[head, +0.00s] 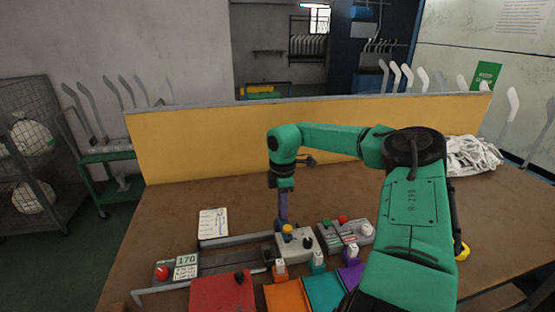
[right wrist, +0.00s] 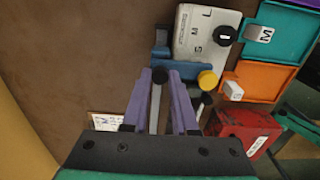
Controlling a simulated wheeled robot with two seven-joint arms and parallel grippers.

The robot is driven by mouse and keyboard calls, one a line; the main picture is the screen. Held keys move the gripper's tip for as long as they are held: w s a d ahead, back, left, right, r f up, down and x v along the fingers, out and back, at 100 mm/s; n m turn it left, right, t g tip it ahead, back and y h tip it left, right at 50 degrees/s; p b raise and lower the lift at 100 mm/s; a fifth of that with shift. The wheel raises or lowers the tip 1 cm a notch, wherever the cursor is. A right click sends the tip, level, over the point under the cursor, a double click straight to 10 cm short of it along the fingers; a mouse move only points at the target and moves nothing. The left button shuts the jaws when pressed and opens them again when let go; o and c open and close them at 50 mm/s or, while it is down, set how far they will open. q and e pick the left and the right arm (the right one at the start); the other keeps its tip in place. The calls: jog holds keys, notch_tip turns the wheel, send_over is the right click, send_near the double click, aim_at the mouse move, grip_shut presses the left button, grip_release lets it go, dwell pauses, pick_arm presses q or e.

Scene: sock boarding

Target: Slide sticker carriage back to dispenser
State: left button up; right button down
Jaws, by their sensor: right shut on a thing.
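The dispenser (head: 297,247) is a pale box with a yellow button and a black knob; it also shows in the right wrist view (right wrist: 203,38), marked S, M, L. My right gripper (head: 282,218) reaches down just behind it. In the right wrist view, my purple fingers (right wrist: 160,78) close around a small black knob (right wrist: 160,75). A blue block (right wrist: 161,58), seemingly part of the sticker carriage, lies at the fingertips beside the dispenser. Most of the carriage is hidden. My left gripper is out of view.
Grey rails (head: 235,240) run left from the dispenser. A red box (head: 222,293), orange tray (head: 283,297) and teal tray (head: 322,290) stand in front. A yellow panel (head: 205,140) closes the back of the table.

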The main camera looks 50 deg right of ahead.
jog(key=c, duration=0.7)
grip_release()
jog(key=shift+d, duration=0.2)
jog(key=shift+s+d, duration=0.1)
jog(key=shift+s, duration=0.05)
jog(key=shift+r, duration=0.1)
notch_tip(320, 180, up, 14)
jog(key=shift+r+b, duration=0.2)
jog(key=shift+b, duration=0.3)
